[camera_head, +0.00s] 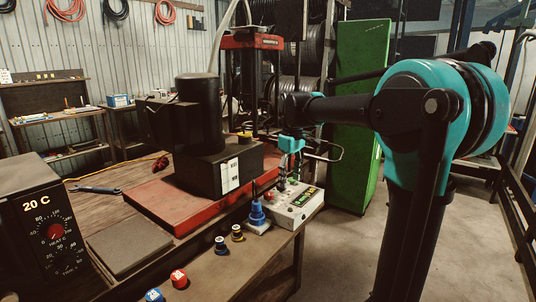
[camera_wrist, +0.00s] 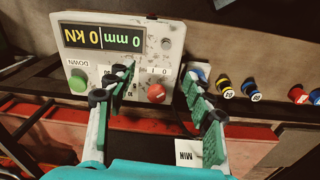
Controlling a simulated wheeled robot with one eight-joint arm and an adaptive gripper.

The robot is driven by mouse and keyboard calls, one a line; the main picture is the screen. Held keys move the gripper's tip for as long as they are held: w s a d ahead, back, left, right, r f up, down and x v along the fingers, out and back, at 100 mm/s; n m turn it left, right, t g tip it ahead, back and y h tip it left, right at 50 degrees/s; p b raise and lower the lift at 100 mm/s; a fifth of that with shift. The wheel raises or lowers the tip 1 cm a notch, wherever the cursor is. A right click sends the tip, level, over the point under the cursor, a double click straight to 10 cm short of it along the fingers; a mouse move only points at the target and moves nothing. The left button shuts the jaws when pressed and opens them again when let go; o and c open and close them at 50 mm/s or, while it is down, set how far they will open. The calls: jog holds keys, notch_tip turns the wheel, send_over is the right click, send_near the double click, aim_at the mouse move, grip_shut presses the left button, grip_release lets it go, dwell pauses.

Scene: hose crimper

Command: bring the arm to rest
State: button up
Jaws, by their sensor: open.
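My gripper (camera_head: 288,165) hangs from my teal and black arm over the control box (camera_head: 303,206) at the bench corner. In the wrist view my gripper (camera_wrist: 160,76) is open, its two green-padded fingers spread apart with nothing visible held between them. The control box (camera_wrist: 150,40) lies beyond the fingers, with a display reading 0 mm and 0 kN, a green button (camera_wrist: 78,81) and a red button (camera_wrist: 156,93). The left finger overlaps the box in the picture; I cannot tell whether it touches.
A blue piece (camera_head: 257,214) stands beside the box, partly behind the right finger in the wrist view. Small ringed pieces (camera_head: 237,233) and a red piece (camera_head: 179,278) sit along the bench edge. The black machine (camera_head: 205,130) is at left. A green cabinet (camera_head: 357,110) stands behind.

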jog(key=s+d+f+m+t, duration=0.1)
jog(key=s+d+f+m, duration=0.3)
jog(key=s+f, duration=0.7)
jog(key=s+d+f+m+t, duration=0.2)
jog(key=s+d+f+m, duration=0.3)
jog(key=s+f, duration=0.7)
jog(key=d+f, duration=0.1)
jog(key=d, duration=0.1)
jog(key=shift+d+m+t, duration=0.3)
